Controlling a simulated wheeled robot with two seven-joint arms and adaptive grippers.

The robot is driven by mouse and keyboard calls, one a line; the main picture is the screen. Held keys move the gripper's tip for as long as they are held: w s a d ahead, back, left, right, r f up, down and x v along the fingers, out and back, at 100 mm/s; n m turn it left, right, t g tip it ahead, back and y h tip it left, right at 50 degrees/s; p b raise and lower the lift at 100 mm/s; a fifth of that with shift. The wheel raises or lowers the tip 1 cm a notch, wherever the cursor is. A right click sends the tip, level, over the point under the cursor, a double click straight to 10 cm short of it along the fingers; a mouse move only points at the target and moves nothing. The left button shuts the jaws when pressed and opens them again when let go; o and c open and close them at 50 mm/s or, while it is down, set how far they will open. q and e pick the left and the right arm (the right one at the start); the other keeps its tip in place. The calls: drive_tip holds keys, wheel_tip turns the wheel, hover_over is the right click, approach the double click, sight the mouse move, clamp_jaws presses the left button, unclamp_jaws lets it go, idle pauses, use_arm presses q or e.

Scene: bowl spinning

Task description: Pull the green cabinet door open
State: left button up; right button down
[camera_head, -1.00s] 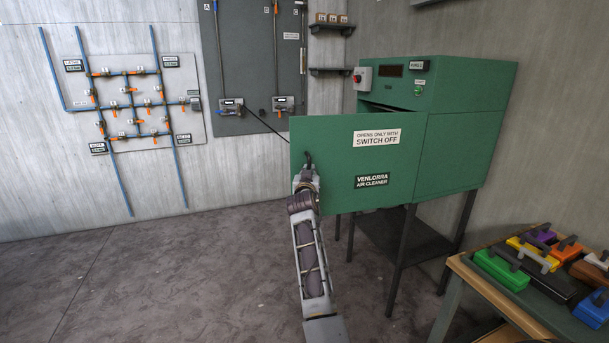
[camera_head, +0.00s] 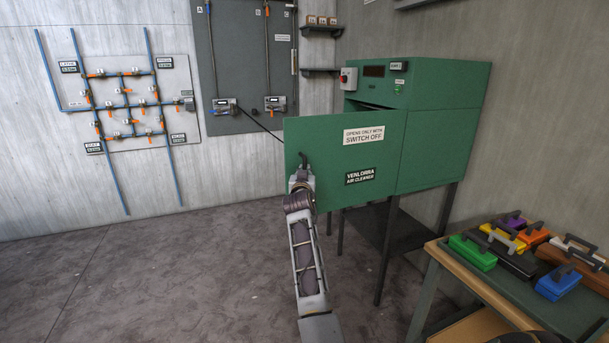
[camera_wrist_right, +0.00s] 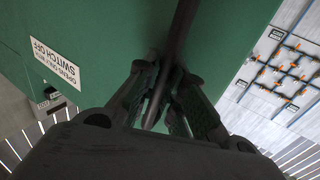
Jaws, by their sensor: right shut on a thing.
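The green cabinet (camera_head: 440,120) stands on dark legs at the right of the head view. Its green door (camera_head: 330,150) is swung partly open, hinged on its right side, with a dark gap above it into the cabinet. The door bears the signs "OPENS ONLY WITH SWITCH OFF" and "VENLORRA AIR CLEANER". My right gripper (camera_head: 303,172) is at the door's left edge, shut on the dark door handle (camera_head: 303,158). In the wrist view the fingers (camera_wrist_right: 165,100) close around the dark handle bar (camera_wrist_right: 181,35). My left gripper is not in view.
A table (camera_head: 450,262) with several coloured blocks with handles stands at the lower right. Pipes (camera_head: 120,100) and a grey panel (camera_head: 243,60) are on the back wall. The floor at left is clear.

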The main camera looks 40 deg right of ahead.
drive_tip(key=shift+w+a, duration=0.1)
drive_tip(key=shift+a, duration=0.05)
drive_tip(key=c, duration=1.5)
unclamp_jaws()
drive_tip(key=shift+a, duration=0.1)
drive_tip(key=shift+v, duration=3.7)
